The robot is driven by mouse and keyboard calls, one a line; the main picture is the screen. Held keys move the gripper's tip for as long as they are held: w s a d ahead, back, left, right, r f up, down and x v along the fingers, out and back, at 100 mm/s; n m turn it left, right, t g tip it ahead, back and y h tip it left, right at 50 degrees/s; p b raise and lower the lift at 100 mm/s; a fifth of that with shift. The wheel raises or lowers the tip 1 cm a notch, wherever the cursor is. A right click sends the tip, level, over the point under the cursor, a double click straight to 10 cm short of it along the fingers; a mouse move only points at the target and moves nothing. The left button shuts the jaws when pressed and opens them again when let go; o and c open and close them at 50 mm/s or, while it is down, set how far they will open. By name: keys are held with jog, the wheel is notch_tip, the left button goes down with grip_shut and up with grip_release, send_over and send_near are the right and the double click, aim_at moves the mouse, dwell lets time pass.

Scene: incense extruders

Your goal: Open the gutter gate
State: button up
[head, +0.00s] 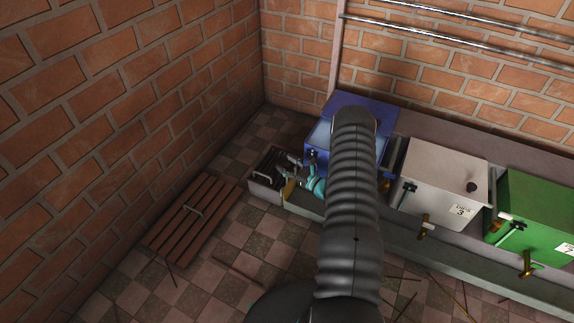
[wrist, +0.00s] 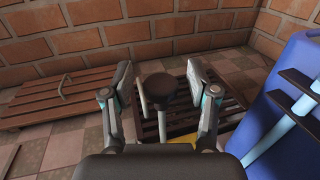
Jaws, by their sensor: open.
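A yellow plate (head: 289,190), which looks like the gutter gate, stands at the left end of the grey gutter in the head view. In the wrist view a black round knob (wrist: 161,88) on a post rises between my fingers, and a yellow patch (wrist: 183,139) shows below it. I cannot tell for sure that knob and plate are one piece. My gripper (wrist: 158,76) is open, with one finger on each side of the knob and gaps visible. In the head view my gripper (head: 291,168) is small and partly hidden by my arm.
A dark slatted grate (head: 268,166) lies in the gutter's end box. A blue tank (head: 372,112), a white tank (head: 445,168) and a green tank (head: 540,205) stand along the wall. A brown slatted panel (head: 176,236) lies on the floor at left. Brick walls close the corner.

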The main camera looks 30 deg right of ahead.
grip_shut()
jog(key=shift+r+p, duration=0.6)
jog(key=shift+r, duration=1.45)
grip_release()
jog(key=v, duration=1.2)
